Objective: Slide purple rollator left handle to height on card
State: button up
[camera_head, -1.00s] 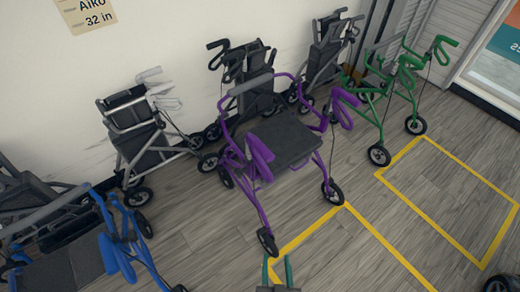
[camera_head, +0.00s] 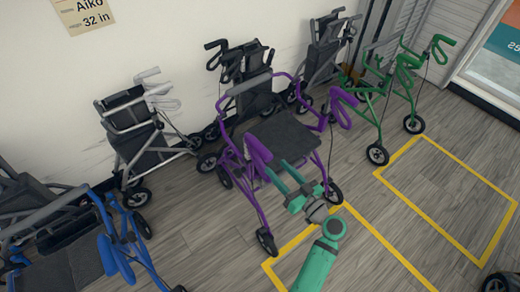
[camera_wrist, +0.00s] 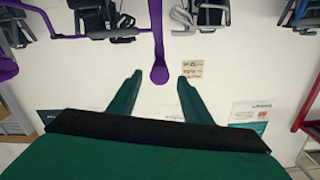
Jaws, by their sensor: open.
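The purple rollator (camera_head: 262,203) stands mid-floor with a black seat. Its handle on the picture's left (camera_head: 257,148) is near my gripper (camera_head: 279,170); the other handle (camera_head: 341,112) is farther right. My gripper is open, fingers pointing at the near handle. In the wrist view, the purple handle end (camera_wrist: 159,75) lies between and slightly beyond the fingertips (camera_wrist: 158,88), with gaps on both sides. I cannot tell whether it touches. A wall card (camera_head: 88,14) reads "Aiko 32 in"; a small card also shows in the wrist view (camera_wrist: 192,68).
A blue rollator (camera_head: 118,252) stands at lower left and a grey-white one (camera_head: 150,145) behind it. Dark rollators (camera_head: 245,75) line the wall. A green rollator (camera_head: 385,95) is at right. Yellow-taped floor (camera_head: 440,200) at right is clear.

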aim_at(261, 150)
jog(key=shift+w+a+r, duration=0.25)
jog(key=shift+w+r, duration=0.15)
jog(key=shift+w, duration=0.05)
jog(key=x, duration=1)
